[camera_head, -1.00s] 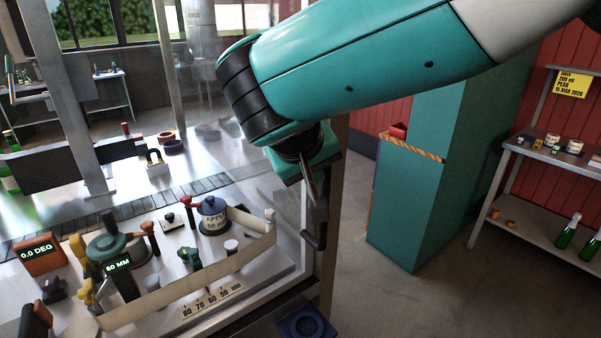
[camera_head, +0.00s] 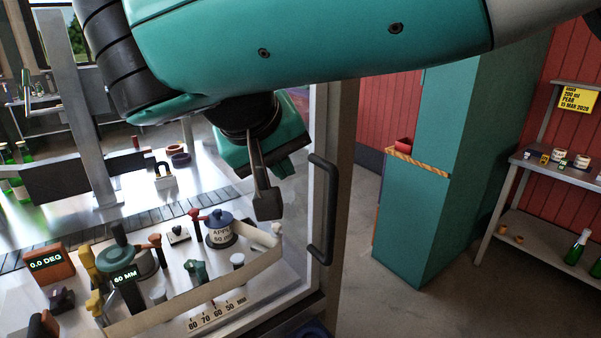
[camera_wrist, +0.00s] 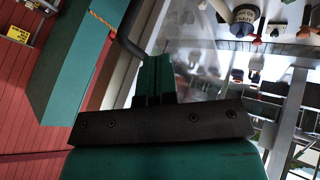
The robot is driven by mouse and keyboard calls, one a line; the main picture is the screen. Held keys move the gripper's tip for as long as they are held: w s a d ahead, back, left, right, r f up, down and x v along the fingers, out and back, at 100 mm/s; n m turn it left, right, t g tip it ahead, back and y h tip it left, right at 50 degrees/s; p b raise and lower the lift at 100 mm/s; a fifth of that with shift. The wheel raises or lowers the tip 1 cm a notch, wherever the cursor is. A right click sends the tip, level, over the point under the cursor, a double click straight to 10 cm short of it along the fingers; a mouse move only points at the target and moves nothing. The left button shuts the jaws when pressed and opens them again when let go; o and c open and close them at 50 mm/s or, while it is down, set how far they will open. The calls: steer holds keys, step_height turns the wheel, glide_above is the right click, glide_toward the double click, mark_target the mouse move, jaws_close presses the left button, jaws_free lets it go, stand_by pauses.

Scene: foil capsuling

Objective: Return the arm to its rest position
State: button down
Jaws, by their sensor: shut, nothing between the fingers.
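My teal arm crosses the top of the head view. My gripper (camera_head: 268,205) hangs from its wrist, pointing down, with its dark fingers together and nothing held. In the head view it appears in front of the machine's clear panel, just left of the dark door handle (camera_head: 322,210) with a visible gap between them. In the wrist view the closed fingers (camera_wrist: 155,78) show above the dark gripper plate, and the handle (camera_wrist: 131,38) shows beyond them at upper left.
The machine bench (camera_head: 290,285) holds a blue-lidded pot (camera_head: 219,228), several knobs and levers, and a 0.0 DEG display (camera_head: 48,263). A teal cabinet (camera_head: 425,215) stands to the right. A shelf (camera_head: 560,165) with jars and bottles is at far right. The floor between them is clear.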

steer(key=d+f+n+g+y+b, duration=0.25)
steer(key=d+f+b, duration=0.4)
steer(key=d, duration=0.65)
steer(key=s+d+f+g+y+b, duration=0.1)
steer(key=s+d+f+g+y, duration=0.1)
steer(key=s+f, duration=0.3)
steer(key=s+d+f+g+y+b, duration=0.2)
steer(key=s+f, duration=0.4)
steer(key=s, duration=0.7)
steer(key=shift+d+y, duration=0.45)
steer(key=shift+d, duration=0.6)
steer(key=shift+s+a+n, duration=0.1)
steer(key=shift+a+n, duration=0.05)
steer(key=shift+n, duration=0.2)
